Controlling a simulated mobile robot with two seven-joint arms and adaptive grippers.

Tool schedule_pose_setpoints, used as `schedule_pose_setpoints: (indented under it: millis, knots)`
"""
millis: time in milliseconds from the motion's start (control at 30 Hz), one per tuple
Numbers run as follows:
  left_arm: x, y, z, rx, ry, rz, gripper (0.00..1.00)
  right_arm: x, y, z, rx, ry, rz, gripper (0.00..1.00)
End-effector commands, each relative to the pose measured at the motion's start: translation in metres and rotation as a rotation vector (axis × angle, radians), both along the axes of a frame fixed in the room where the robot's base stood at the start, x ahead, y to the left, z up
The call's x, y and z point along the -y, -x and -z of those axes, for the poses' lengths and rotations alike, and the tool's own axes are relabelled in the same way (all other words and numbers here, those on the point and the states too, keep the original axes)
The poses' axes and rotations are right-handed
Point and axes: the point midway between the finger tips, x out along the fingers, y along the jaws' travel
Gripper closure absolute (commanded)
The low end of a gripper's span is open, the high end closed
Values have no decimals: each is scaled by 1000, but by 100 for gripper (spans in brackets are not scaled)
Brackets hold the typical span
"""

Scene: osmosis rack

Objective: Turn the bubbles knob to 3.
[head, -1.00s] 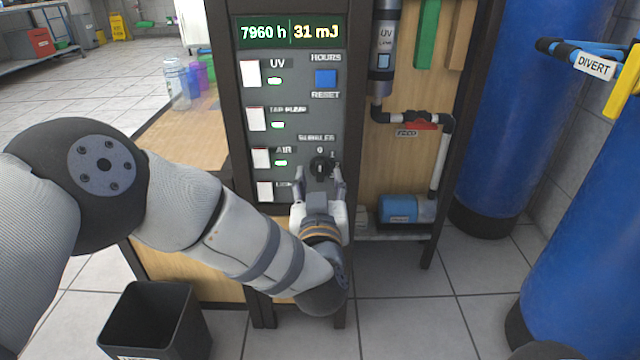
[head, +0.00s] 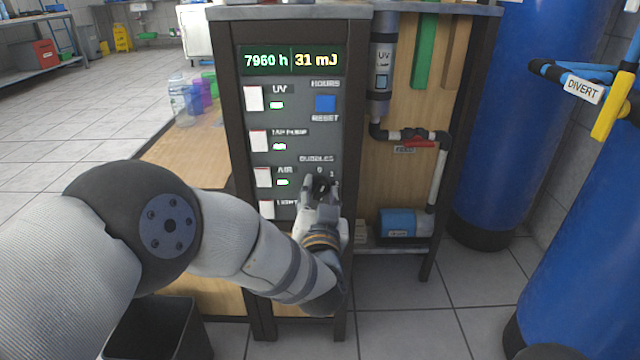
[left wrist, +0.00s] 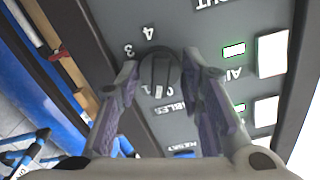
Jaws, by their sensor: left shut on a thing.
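The bubbles knob (head: 321,184) is a black round knob low on the grey control panel, under the printed word BUBBLES. My left gripper (head: 321,182) is shut on it and hides most of it in the head view. In the left wrist view the knob (left wrist: 160,73) sits between the two fingertips (left wrist: 160,64), one on each side. The panel print is upside down there, with 3 and 4 beside the knob. A pale mark shows on the knob, but I cannot tell which number it points to. My right gripper is not in view.
White switches such as the AIR switch (head: 263,177) and a blue reset button (head: 325,103) are on the panel. Pipes with a red valve handle (head: 420,143) are to the right. A black bin (head: 185,335) stands below my arm.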

Motion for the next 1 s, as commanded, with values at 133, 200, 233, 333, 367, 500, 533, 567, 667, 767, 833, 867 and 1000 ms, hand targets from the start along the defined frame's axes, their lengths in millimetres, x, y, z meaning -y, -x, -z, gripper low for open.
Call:
schedule_pose_setpoints:
  millis: [133,200,233,333,367,500,533,567,667,767,833,867,1000]
  knots:
    - [1,0,0,2,-96,1,94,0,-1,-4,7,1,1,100]
    - [0,0,1,1,-97,1,94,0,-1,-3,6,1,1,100]
    - [0,0,1,1,-96,1,94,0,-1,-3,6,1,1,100]
    - [0,0,1,1,-95,1,94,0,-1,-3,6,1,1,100]
    - [0,0,1,1,-95,1,94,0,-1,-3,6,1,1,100]
    - [0,0,1,0,-94,0,57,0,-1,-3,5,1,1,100]
    - [0,0,1,1,-94,0,57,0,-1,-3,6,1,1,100]
    - [0,0,1,1,-93,0,57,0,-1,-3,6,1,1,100]
    - [0,0,1,1,-93,0,57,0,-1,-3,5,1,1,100]
    - [0,5,1,1,-93,0,57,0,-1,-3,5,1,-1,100]
    - [1,15,1,0,-94,2,57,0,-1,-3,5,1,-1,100]
    - [1,22,1,-2,-95,3,57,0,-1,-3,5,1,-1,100]
    - [1,62,1,-2,-96,5,57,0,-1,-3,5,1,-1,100]
